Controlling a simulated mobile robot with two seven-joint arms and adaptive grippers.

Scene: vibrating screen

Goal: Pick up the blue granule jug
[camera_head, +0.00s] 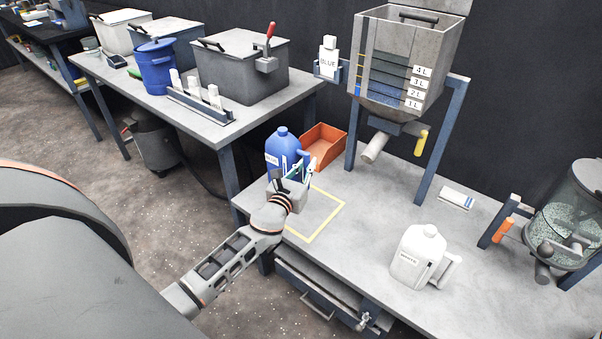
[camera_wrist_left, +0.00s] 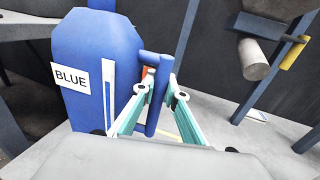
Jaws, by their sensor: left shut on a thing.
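The blue granule jug (camera_head: 282,147) stands upright at the left end of the low grey table in the head view. In the left wrist view the jug (camera_wrist_left: 95,75) fills the left side, with a white label reading BLUE. My left gripper (camera_head: 297,172) is at the jug's right side. In the left wrist view its fingers (camera_wrist_left: 160,98) are shut on the jug's blue upright handle. The jug's base is hidden behind my gripper in the head view, so I cannot tell whether it touches the table. My right gripper is not in view.
A white jug (camera_head: 417,256) stands on the low table (camera_head: 370,215). An orange bin (camera_head: 323,145) is close behind the blue jug. A hopper (camera_head: 408,65) on blue legs stands at the back. A yellow outlined square (camera_head: 329,222) lies bare beside my gripper.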

